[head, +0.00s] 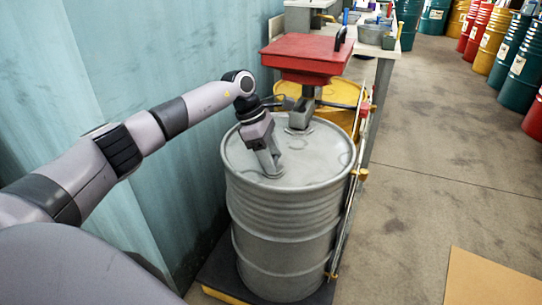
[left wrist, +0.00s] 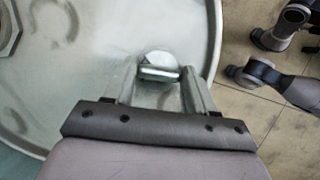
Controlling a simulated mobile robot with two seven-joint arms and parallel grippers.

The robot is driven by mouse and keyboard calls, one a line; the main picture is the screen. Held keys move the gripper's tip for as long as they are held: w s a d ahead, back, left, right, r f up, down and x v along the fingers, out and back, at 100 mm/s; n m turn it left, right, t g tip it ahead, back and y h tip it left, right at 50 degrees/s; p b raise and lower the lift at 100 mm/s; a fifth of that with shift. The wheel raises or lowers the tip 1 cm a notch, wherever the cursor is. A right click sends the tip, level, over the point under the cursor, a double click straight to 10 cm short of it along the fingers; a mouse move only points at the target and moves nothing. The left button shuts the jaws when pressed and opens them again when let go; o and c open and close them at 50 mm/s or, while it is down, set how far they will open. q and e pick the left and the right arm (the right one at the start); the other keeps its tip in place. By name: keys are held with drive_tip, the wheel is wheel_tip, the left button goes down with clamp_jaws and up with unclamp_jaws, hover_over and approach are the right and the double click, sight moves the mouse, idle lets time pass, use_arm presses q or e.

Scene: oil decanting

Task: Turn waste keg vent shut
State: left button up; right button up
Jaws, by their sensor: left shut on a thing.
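The grey steel keg (head: 287,222) stands upright in the middle of the head view, and its round lid (left wrist: 80,88) fills much of the left wrist view. My left gripper (head: 271,172) reaches down to the near left part of the lid. In the left wrist view, my left gripper (left wrist: 160,80) has one finger on each side of a small metal vent (left wrist: 160,64) and is shut on it. In the head view the fingers hide the vent. Its exact turn angle is hard to tell.
A red funnel tray (head: 306,55) stands over the keg's far side, with a yellow drum (head: 330,92) behind. A teal wall (head: 175,50) lies close on the left.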

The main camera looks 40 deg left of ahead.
use_arm(q)
drive_tip(key=shift+m, duration=0.6)
drive_tip(key=shift+m+g, duration=0.3)
drive_tip(key=o, duration=1)
drive_tip(key=shift+o, duration=0.2)
drive_tip(key=shift+a+r, duration=0.1)
drive_tip(key=v, duration=0.7)
drive_tip(key=shift+p, duration=0.3)
